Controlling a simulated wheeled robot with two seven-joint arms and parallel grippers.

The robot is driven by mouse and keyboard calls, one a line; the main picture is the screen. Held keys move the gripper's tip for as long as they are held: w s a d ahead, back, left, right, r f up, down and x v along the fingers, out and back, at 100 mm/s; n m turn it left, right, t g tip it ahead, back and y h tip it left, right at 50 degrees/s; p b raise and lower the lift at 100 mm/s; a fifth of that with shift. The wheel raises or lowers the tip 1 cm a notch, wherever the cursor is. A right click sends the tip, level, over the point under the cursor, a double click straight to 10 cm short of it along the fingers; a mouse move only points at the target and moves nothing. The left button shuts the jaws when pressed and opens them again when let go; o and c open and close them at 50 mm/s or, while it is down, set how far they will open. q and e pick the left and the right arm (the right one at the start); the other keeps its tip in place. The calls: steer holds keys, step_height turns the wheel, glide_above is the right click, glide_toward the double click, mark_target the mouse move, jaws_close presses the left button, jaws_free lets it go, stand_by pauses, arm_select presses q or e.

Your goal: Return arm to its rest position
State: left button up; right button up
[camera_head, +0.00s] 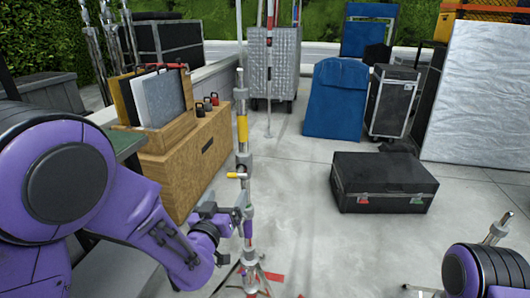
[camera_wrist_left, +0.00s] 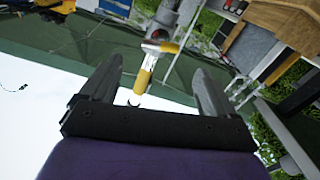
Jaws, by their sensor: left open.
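My left gripper (camera_head: 238,207) is in the middle of the head view, close beside a light stand (camera_head: 242,130) with a metal column and yellow bands. In the left wrist view the gripper (camera_wrist_left: 157,72) is open, with its two fingers apart. The stand's yellow handle (camera_wrist_left: 146,72) shows between and just beyond the fingertips there. No finger visibly closes on it. My right arm shows only as a purple part at the lower right of the head view; its gripper is not clearly visible.
A wooden box (camera_head: 195,160) with dark and grey panels stands left of the stand. A black case (camera_head: 382,184) lies on the floor to the right. A blue covered item (camera_head: 336,100) and a wheeled case (camera_head: 392,103) stand behind.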

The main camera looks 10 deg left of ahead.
arm_select(q)
steer(key=s+a+f+n+g+y, duration=0.1)
steer(key=s+a+f+g, duration=0.1)
steer(key=s+f, duration=0.35)
steer(key=s+a+f+n+g+y, duration=0.1)
steer(key=s+a+f+n+g, duration=0.15)
steer(key=f, duration=0.65)
steer(key=s+a+f+n+g+y, duration=0.1)
steer(key=s+a+f+g, duration=0.2)
steer(key=f, duration=0.4)
steer(key=s+a+f+g, duration=0.1)
steer(key=s+f+g, duration=0.2)
steer(key=s+f, duration=0.6)
steer(key=s+a+f+g, duration=0.2)
steer(key=s+f+g, duration=0.2)
steer(key=s, duration=0.9)
step_height(320, 180, up, 14)
steer(key=s+y+p, duration=0.1)
steer(key=p, duration=1.4)
steer(key=shift+s+r, duration=0.2)
steer(key=shift+d+n, duration=0.1)
steer(key=shift+n, duration=0.15)
